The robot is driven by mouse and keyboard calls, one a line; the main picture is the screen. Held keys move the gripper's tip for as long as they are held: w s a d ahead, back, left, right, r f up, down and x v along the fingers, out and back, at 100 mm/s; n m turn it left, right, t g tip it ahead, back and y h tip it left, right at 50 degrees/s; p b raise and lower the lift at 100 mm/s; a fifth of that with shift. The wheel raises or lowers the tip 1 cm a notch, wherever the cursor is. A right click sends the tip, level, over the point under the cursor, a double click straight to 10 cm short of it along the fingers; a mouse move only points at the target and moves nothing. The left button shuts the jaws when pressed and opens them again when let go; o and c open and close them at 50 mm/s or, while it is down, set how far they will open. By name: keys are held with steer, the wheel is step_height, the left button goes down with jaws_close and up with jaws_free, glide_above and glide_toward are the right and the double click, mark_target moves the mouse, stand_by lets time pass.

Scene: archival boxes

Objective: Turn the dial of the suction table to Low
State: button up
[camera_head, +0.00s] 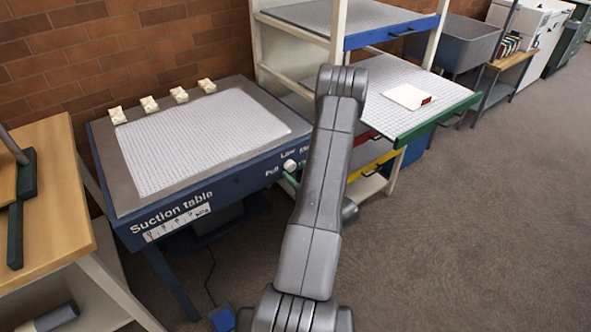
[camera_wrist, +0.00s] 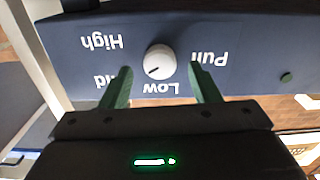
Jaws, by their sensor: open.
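The suction table (camera_head: 200,193) is dark blue with a pale gridded top, left of my arm. Its white round dial (camera_head: 290,165) is on the front panel, and it also shows in the wrist view (camera_wrist: 160,60). There the lettering is upside down: High and a partly hidden label at left, Low below, Pull at right. The dial's dark mark points to the lower left, between the partly hidden label and Low. My gripper (camera_wrist: 160,68) is open, its green fingers apart on either side of the dial with visible gaps. In the head view my arm hides most of the gripper.
Several small cream blocks (camera_head: 149,104) line the table's back edge. A rack with a pulled-out green-fronted shelf (camera_head: 440,118) stands at right, holding a white item (camera_head: 406,97). A wooden bench (camera_head: 55,150) stands at left. A blue pedal (camera_head: 222,318) lies below. Floor (camera_head: 480,240) at right is clear.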

steer(key=shift+w+a, duration=0.4)
steer(key=shift+w, duration=0.15)
steer(key=c, duration=1)
steer(key=shift+f, duration=0.1)
